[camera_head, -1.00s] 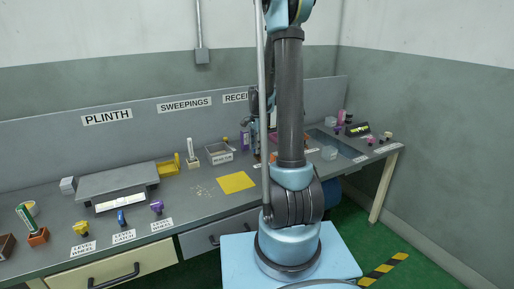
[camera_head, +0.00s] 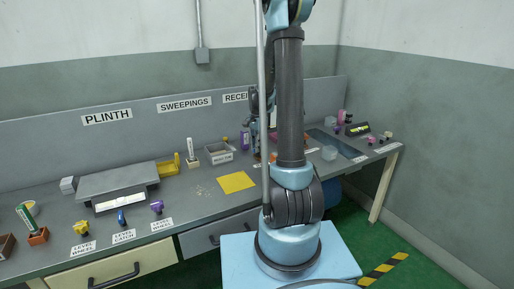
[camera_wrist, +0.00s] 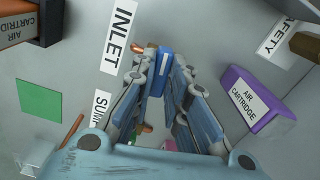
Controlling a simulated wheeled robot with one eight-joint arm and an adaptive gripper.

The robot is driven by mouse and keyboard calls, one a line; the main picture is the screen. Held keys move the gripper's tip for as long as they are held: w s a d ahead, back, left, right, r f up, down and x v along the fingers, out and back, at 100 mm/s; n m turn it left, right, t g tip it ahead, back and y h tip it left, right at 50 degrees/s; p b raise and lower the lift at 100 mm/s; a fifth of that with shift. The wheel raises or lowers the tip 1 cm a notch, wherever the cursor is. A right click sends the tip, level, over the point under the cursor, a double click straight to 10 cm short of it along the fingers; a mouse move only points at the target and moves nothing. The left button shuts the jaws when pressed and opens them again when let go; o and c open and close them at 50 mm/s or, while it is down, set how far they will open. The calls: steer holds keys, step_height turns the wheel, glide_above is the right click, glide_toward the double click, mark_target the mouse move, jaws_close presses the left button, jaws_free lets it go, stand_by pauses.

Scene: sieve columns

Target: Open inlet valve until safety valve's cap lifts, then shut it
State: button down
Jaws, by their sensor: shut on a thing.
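In the wrist view my gripper (camera_wrist: 160,68) is shut on a blue handle (camera_wrist: 156,75), which sits between its two fingertips. The handle is just right of the white INLET label (camera_wrist: 120,32), and I take it to be the inlet valve's. The SAFETY label (camera_wrist: 283,32) is at the upper right, with a brown block (camera_wrist: 306,46) beside it. I cannot make out the safety valve's cap. In the head view my arm hides most of the gripper and the valves.
A purple air cartridge (camera_wrist: 248,100) lies right of my fingers. Another cartridge (camera_wrist: 18,22) and a green square (camera_wrist: 40,98) are at the left.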

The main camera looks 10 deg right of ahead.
steer(key=n, duration=1.1)
steer(key=shift+n, duration=2.2)
steer(key=shift+w, duration=0.1)
steer(key=c, duration=1.6)
jaws_free()
